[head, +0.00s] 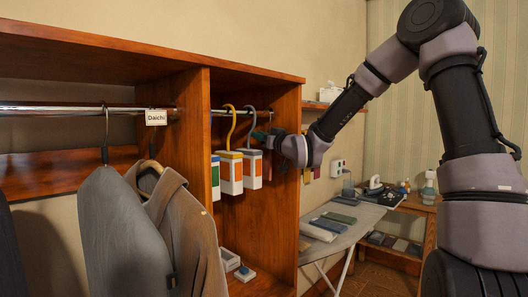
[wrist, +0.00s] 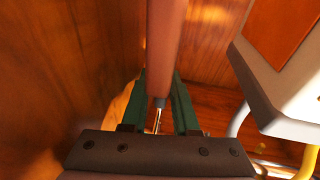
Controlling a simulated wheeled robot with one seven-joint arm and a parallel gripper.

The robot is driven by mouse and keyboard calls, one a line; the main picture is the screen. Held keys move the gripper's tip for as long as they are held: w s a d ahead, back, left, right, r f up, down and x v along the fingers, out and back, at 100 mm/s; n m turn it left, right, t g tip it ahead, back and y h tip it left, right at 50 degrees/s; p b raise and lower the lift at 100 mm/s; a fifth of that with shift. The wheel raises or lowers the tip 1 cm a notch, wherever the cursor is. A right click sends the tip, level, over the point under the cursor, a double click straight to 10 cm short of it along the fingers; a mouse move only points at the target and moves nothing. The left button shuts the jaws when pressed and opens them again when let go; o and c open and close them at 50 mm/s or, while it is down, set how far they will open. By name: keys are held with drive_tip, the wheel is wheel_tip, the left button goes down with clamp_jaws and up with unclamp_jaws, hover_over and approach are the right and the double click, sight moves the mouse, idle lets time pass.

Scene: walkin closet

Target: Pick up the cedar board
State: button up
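In the wrist view, a long reddish-brown piece (wrist: 166,45), likely the cedar board seen nearly edge-on, runs from the top edge down between my green fingers. A thin metal rod (wrist: 158,119) shows below its near end. My gripper (wrist: 160,85) has one finger on each side of the piece, very close to it; whether both fingers press on it is unclear. In the head view, my gripper (head: 262,139) reaches into the right compartment of the wooden wardrobe from the right.
White boxes with coloured labels (head: 230,172) hang on hooks beside my gripper; one also looms at right in the wrist view (wrist: 285,70). A wooden side panel (head: 287,215) is close by. Jackets (head: 183,225) hang on the left. An ironing board (head: 340,230) stands at right.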

clamp_jaws()
idle(1.4)
